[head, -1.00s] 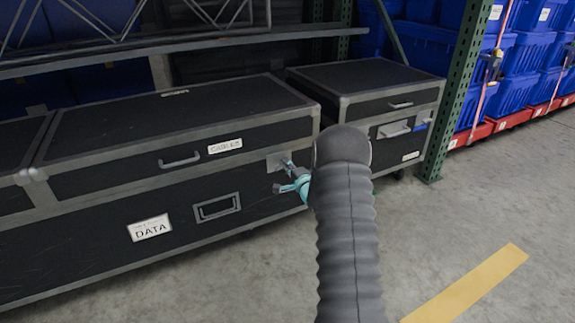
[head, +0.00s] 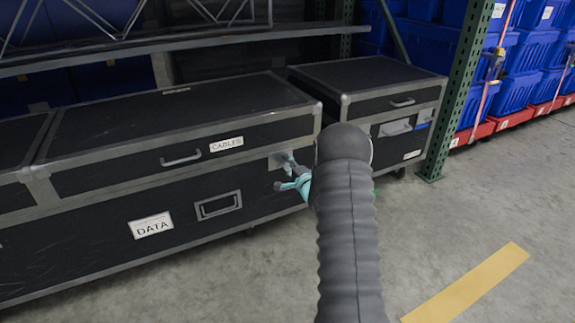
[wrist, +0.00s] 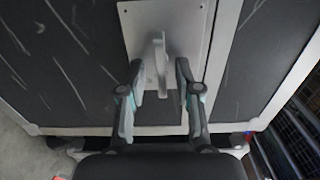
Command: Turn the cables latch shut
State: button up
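The cables case (head: 110,178) is a black case with grey metal edges and a white CABLES label (head: 226,144) on its front. The cables latch is a grey plate with a raised handle to the right of that label (head: 277,163). In the wrist view the latch handle (wrist: 160,62) stands out from its plate, between my two fingers. My gripper (head: 290,178) is at the latch; in the wrist view my gripper (wrist: 160,78) is open, with a finger on each side of the handle and visible gaps. The arm hides part of the case's right end in the head view.
A DATA label (head: 151,225) and a recessed handle (head: 218,205) are on the front below. A smaller black case (head: 365,75) stands to the right. A green rack post (head: 462,90) and blue totes (head: 525,60) are beyond.

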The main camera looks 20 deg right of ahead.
jog(key=shift+s, duration=0.1)
jog(key=s, duration=1.2)
jog(key=shift+d, duration=0.15)
jog(key=shift+w, duration=0.1)
jog(key=s+d+f+n+g+h, duration=0.1)
jog(key=s+d+f+n+g, duration=0.1)
jog(key=s+f+g, duration=0.3)
jog(key=d+f+n+g+h, duration=0.1)
jog(key=f+n+g+h, duration=0.15)
jog(key=f, duration=0.45)
jog(key=s+r+n+g, duration=0.2)
jog(key=s+n+g, duration=0.15)
jog(key=s, duration=0.35)
jog(key=s+a+r+n+y+p, duration=0.1)
jog(key=s+a+r+n+p, duration=0.1)
jog(key=s+a+r, duration=0.6)
jog(key=s+a+r+n+g+y+p, duration=0.1)
jog(key=s+a+r+n+p, duration=0.2)
jog(key=s+a+r, duration=0.6)
jog(key=s+a+r+n+y+p, duration=0.1)
jog(key=s+a+r+n, duration=0.3)
jog(key=r, duration=1.5)
jog(key=s+a+p, duration=0.1)
jog(key=s+a, duration=0.3)
jog(key=a, duration=0.2)
jog(key=shift+s+a+n+p, duration=0.25)
jog(key=shift+s+n+p, duration=0.1)
jog(key=shift+s+n, duration=0.05)
